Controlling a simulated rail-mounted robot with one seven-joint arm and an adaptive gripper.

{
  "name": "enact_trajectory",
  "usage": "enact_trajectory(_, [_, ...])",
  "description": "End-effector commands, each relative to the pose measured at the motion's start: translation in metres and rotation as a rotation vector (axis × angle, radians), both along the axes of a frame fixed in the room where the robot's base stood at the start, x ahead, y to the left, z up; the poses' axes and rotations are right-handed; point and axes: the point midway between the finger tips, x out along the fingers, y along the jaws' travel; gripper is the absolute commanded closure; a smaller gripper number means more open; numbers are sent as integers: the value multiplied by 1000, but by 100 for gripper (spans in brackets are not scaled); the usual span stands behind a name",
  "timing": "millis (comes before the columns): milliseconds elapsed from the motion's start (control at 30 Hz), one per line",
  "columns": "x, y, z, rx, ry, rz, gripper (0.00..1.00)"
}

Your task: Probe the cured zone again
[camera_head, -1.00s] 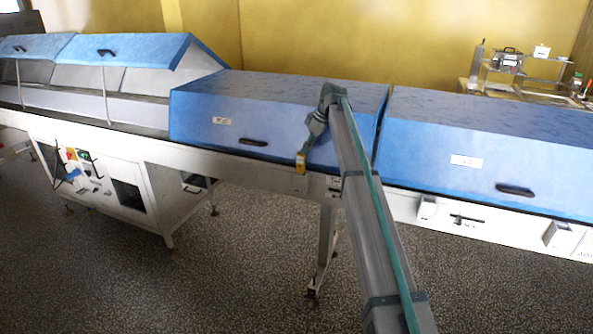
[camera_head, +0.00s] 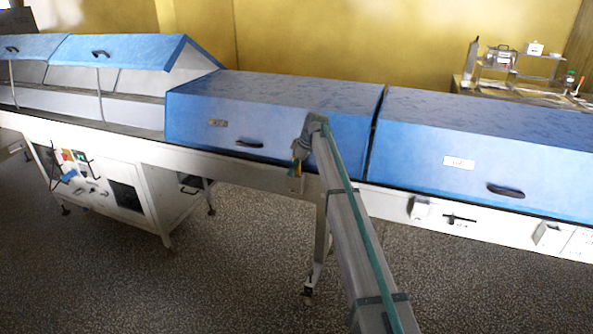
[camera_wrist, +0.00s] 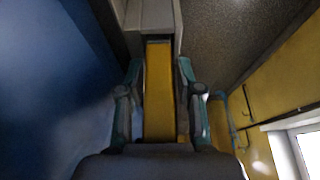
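My gripper (camera_head: 297,160) is at the front of the closed middle blue hood (camera_head: 215,133), near that hood's lower right corner. In the wrist view my gripper's teal fingers (camera_wrist: 160,95) lie on either side of a long yellow tool (camera_wrist: 159,75), and they appear shut on it. The tool looks like a hand-held probe; its tip cannot be made out. In the head view the tool is a small, partly hidden yellow spot. The hood labels are too small to read, so I cannot tell which zone is the cured one.
The right blue hood (camera_head: 460,140) is closed; the left blue hoods (camera_head: 120,52) are raised. A white frame (camera_head: 240,172) runs below, with small boxes (camera_head: 421,208) on its right part. A side table (camera_head: 510,92) with instruments stands at the back right. The speckled floor in front is open.

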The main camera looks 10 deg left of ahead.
Motion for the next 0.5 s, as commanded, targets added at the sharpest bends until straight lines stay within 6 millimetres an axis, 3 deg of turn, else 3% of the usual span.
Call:
enact_trajectory(167, [0, 0, 0, 0, -1, 0, 66])
enact_trajectory(367, [0, 0, 0, 0, 0, 0, 100])
enact_trajectory(500, [0, 0, 0, 0, 0, 0, 100])
